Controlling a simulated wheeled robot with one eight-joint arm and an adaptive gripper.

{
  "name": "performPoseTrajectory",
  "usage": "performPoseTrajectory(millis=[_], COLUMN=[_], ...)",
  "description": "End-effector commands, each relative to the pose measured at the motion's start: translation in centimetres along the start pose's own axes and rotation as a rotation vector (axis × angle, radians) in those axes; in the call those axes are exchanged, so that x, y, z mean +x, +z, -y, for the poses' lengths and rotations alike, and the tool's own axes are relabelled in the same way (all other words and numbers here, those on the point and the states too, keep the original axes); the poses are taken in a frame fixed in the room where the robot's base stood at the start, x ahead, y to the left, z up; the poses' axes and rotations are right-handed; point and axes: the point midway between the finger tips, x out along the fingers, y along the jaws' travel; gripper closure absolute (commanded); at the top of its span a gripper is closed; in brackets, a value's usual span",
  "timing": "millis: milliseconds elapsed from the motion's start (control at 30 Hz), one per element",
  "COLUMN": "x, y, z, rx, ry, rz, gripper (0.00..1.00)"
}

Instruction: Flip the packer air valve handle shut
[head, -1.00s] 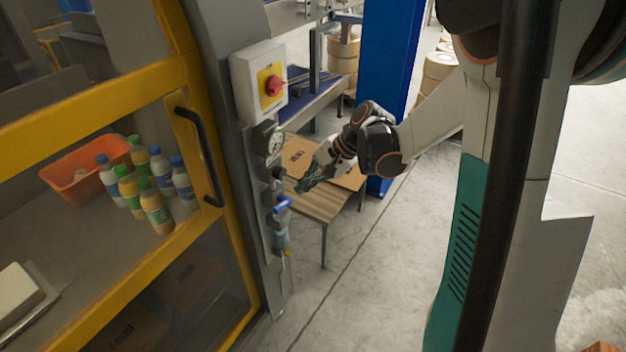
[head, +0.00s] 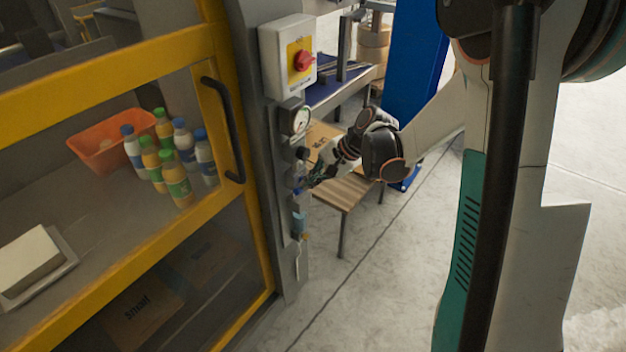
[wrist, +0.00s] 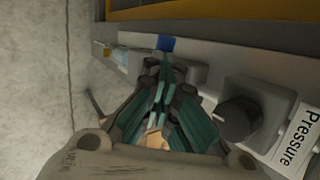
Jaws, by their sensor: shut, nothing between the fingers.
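The blue valve handle (wrist: 166,44) shows in the wrist view just beyond my fingertips, against the pale air-line strip. In the head view only a small part of the blue handle (head: 298,187) shows beside my gripper, so its angle is hard to tell. My gripper (head: 314,181) is at the handle's right side on the machine's corner post. In the wrist view my gripper (wrist: 165,68) has its teal fingers shut with nothing between them. The tips are very close to the handle; I cannot tell whether they touch it.
A black regulator knob (wrist: 237,118) and a "Pressure" label (wrist: 295,140) sit right of my fingers. A gauge (head: 296,119) and a red switch (head: 304,61) are above. The yellow-framed door with a black handle (head: 224,130) is left. A wooden table (head: 345,190) stands behind.

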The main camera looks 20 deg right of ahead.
Motion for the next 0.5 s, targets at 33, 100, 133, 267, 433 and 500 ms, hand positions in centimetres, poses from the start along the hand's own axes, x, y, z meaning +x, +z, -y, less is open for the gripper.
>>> performPoseTrajectory(millis=[33,100,133,267,433,500], x=[0.63,1.14,1.12,1.51,1.51,1.54], y=[0.10,0.42,0.52,0.71,0.76,0.78], z=[-0.17,-0.30,-0.33,-0.61,-0.62,-0.65], rx=[-0.002,-0.021,-0.032,-0.054,-0.054,-0.054], ry=[0.001,0.002,0.002,0.003,0.006,0.006], rz=[0.001,-0.027,-0.043,-0.076,-0.074,-0.073], gripper=[1.00,1.00,1.00,1.00,1.00,1.00])
